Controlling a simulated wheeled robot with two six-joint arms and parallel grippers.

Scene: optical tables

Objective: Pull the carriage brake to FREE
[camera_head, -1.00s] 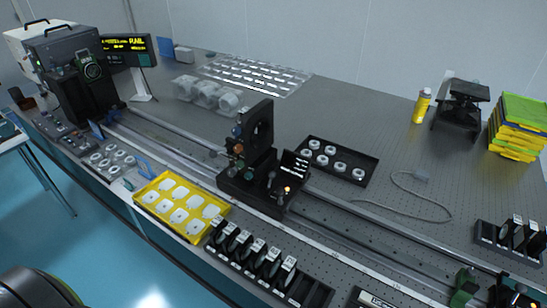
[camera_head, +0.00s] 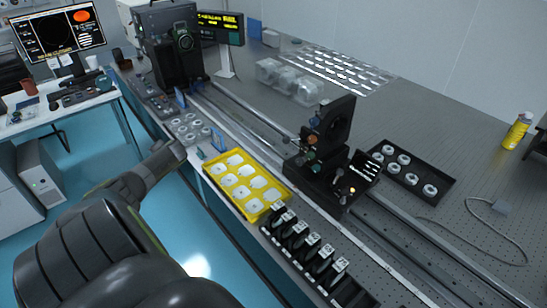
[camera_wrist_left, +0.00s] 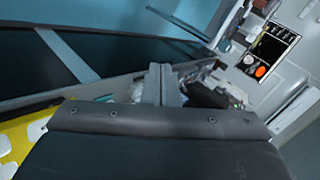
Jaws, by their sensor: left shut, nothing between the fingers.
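The black carriage (camera_head: 318,178) sits on the long rail (camera_head: 262,130), carrying an upright black mount (camera_head: 333,125) with small coloured knobs. A small label plate (camera_head: 364,172) and a lit yellowish spot show at its right side. I cannot make out which part is the brake or its setting. My left gripper (camera_head: 176,152) is over the table's front edge, left of the yellow tray and well apart from the carriage. Its fingers (camera_wrist_left: 160,84) are shut and empty in the left wrist view. My right gripper is not in view.
The yellow tray (camera_head: 210,172) and a row of black holders (camera_head: 303,242) line the front edge before the carriage. A black tray of white rings (camera_head: 412,180) lies behind it. A display (camera_head: 220,27) stands at the far end. A side desk with a monitor (camera_head: 58,32) is at left.

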